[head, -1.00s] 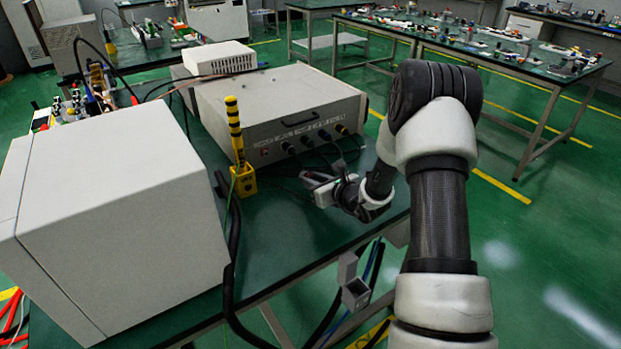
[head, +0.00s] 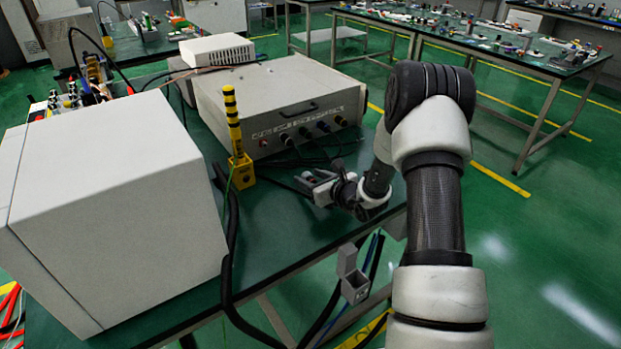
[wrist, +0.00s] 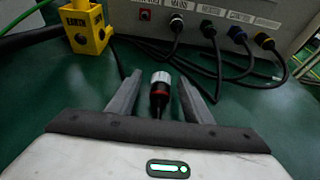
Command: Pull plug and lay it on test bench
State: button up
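My gripper is open. I cannot tell whether the plug rests fully on the bench. In the head view my gripper (head: 316,184) is low over the bench (head: 275,235), in front of the grey instrument box (head: 270,100). The plug cannot be made out there.
Several cabled plugs stand in the box front, one labelled plug (wrist: 177,24) among them. A yellow block (wrist: 88,30) with a striped post (head: 233,125) stands left of my gripper. A large white case (head: 110,210) fills the left. Loose black cables lie behind the plug.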

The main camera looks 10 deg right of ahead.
jog(key=p+v, duration=0.2)
jog(key=v, duration=1.5)
jog(key=shift+s+d+r, duration=0.1)
jog(key=shift+s+d, duration=0.05)
jog(key=shift+d, duration=0.05)
